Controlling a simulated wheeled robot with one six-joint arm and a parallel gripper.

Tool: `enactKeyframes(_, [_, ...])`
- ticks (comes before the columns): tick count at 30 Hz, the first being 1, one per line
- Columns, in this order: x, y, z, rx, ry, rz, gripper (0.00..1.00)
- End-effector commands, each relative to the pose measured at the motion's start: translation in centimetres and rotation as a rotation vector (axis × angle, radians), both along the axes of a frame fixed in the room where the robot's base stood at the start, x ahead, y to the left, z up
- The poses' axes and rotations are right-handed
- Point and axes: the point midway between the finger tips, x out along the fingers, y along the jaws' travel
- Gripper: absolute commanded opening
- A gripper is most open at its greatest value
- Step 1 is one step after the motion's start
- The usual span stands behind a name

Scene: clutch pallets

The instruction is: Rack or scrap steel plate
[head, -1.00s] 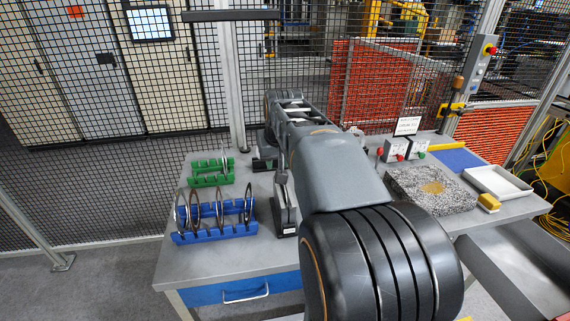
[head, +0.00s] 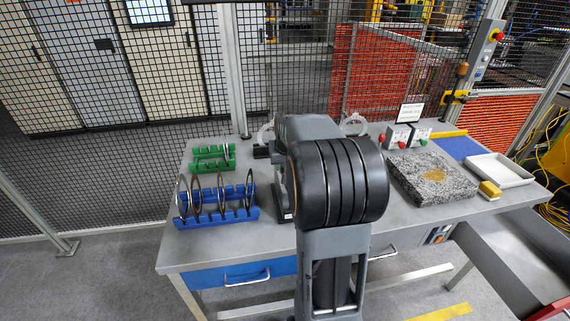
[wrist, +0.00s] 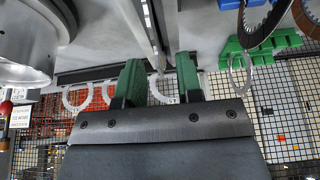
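In the wrist view my gripper (wrist: 159,78) has two green fingers standing well apart. Pale steel rings (wrist: 76,100) hang in a row beyond it. One ring shows behind the gap between the fingers; it does not look held. In the head view two pale rings (head: 353,124) show on either side of my arm at the table's back, and my gripper is hidden behind the arm. A green rack (head: 205,162) at the left holds a thin steel ring (head: 226,152). That rack also shows in the wrist view (wrist: 262,56).
A blue rack (head: 215,219) with several dark rings stands in front of the green one. Mesh fencing stands behind.

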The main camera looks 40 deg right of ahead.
Motion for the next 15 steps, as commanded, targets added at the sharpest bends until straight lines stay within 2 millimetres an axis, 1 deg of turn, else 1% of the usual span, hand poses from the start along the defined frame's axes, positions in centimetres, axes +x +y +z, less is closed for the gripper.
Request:
enactKeyframes(6, [0.38, -0.14, -1.08, 0.0, 0.001, 0.001, 0.33])
enactKeyframes(15, [0.43, -0.19, -1.21, 0.0, 0.0, 0.0, 0.33])
